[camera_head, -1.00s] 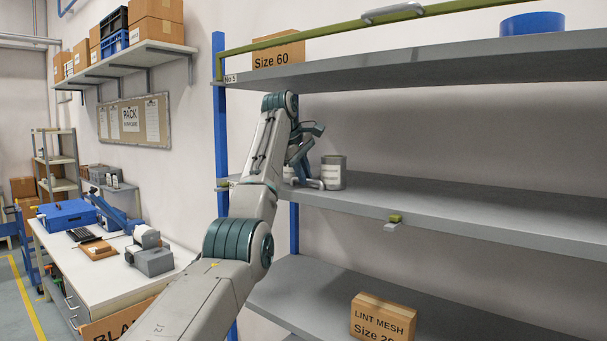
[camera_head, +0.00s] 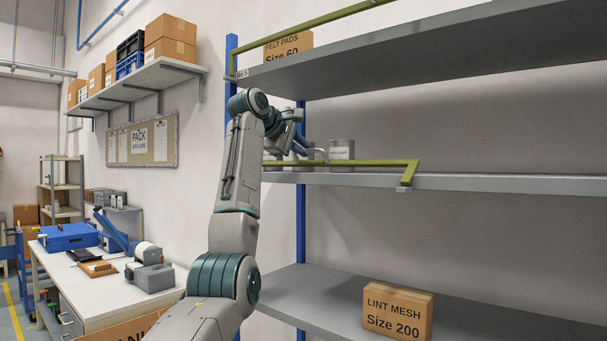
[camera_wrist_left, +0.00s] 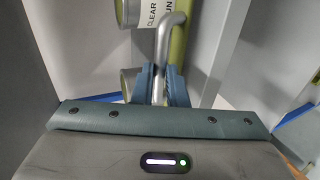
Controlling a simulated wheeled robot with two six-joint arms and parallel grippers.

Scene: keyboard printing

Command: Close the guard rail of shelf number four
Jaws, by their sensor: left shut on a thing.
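The olive-green guard rail (camera_head: 365,163) of the middle shelf (camera_head: 470,182) stands above that shelf's front edge, its right end bending down to the edge. Its left part is behind my arm. The shelf above carries a "No 5" label; I cannot read one on the middle shelf. My left gripper (camera_head: 308,152) is at the left part of the rail. In the left wrist view, the left gripper (camera_wrist_left: 161,86) is shut on a grey metal handle (camera_wrist_left: 162,45), with the green rail (camera_wrist_left: 180,50) right beside it. My right gripper is not in view.
Grey cans (camera_head: 341,149) stand on the middle shelf behind the rail. A "LINT MESH Size 200" box (camera_head: 397,311) sits on the shelf below. The top shelf (camera_head: 450,45) overhangs my gripper. A blue post (camera_head: 231,62) and a workbench (camera_head: 110,292) are to the left.

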